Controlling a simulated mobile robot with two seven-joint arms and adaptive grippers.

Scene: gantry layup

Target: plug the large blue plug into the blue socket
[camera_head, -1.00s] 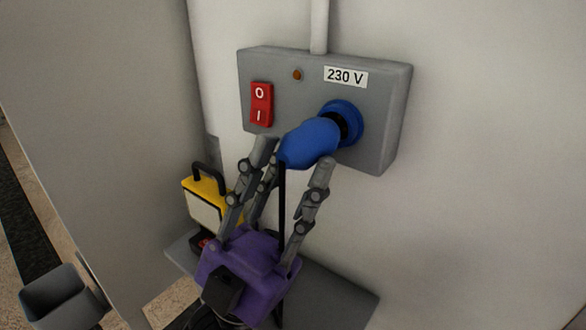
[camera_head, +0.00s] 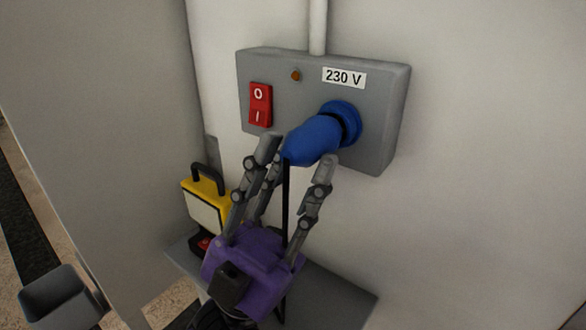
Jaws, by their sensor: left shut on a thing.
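The large blue plug (camera_head: 312,140) points into the blue socket (camera_head: 347,115) on the right part of the grey wall box. Its front end meets the socket; how deep it sits I cannot tell exactly. A black cable hangs straight down from its rear. My left gripper (camera_head: 296,160), with a purple body and grey fingers, comes up from below and is shut on the plug, with fingers on either side of its rear. My right gripper is not in view.
The grey box (camera_head: 378,120) carries a red rocker switch (camera_head: 260,104), a small brown lamp (camera_head: 295,76) and a 230 V label (camera_head: 344,77). A yellow lamp (camera_head: 205,204) with a black handle stands on a grey shelf (camera_head: 335,297) below. A grey bin (camera_head: 62,298) is at the lower left.

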